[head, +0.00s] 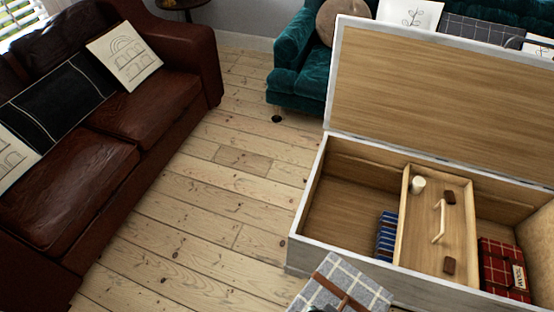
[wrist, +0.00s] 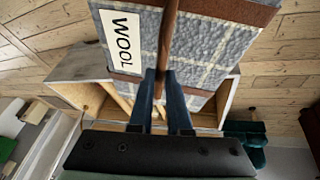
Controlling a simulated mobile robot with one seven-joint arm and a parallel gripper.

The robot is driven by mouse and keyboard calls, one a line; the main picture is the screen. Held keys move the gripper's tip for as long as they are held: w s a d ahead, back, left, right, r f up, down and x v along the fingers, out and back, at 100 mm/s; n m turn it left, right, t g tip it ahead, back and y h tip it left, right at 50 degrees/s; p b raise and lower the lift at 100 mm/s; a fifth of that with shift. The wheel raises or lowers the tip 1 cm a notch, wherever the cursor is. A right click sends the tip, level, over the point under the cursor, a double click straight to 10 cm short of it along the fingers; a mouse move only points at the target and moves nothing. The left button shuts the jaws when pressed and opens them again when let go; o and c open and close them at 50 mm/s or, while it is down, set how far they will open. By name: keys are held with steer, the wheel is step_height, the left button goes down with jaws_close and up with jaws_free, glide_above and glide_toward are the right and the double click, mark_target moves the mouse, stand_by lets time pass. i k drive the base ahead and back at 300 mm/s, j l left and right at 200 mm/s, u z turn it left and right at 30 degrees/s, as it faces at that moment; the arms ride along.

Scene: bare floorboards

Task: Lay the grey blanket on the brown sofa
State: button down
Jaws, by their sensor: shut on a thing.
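The grey blanket (head: 365,292) is a folded checked bundle with white lines and a brown strap, at the bottom of the head view. In the wrist view the blanket (wrist: 215,50) shows a white WOOL label. My gripper (wrist: 161,74) is shut on it, with the fingers at the strap. In the head view the blanket is in front of the chest's near wall, apart from the sofa. The brown sofa (head: 75,190) is leather and stands at the left, with a black throw and two pale cushions on it.
An open wooden chest (head: 310,195) stands at the right, its lid (head: 430,90) raised. It holds a tray (head: 408,215) with a white candle (head: 418,183), a blue striped bundle (head: 386,235) and a red tartan bundle (head: 500,270). A teal sofa (head: 300,75) stands behind. Bare floor lies between.

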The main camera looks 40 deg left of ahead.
mark_target(58, 184)
steer(key=j+u, duration=0.1)
steer(key=u, duration=0.65)
steer(key=j+u, duration=0.1)
steer(key=u, duration=0.3)
steer(key=i+u, duration=0.1)
steer(key=u, duration=0.3)
steer(key=i+j+u, duration=0.3)
steer(key=u, duration=0.2)
steer(key=i+j+u, duration=0.1)
steer(key=i+u, duration=0.4)
steer(key=i+l+u, duration=0.15)
steer(key=i+u, duration=0.25)
steer(key=i, duration=0.55)
steer(key=i+l, duration=0.1)
steer(key=i, duration=0.25)
steer(key=i+l, duration=0.1)
steer(key=i, duration=0.3)
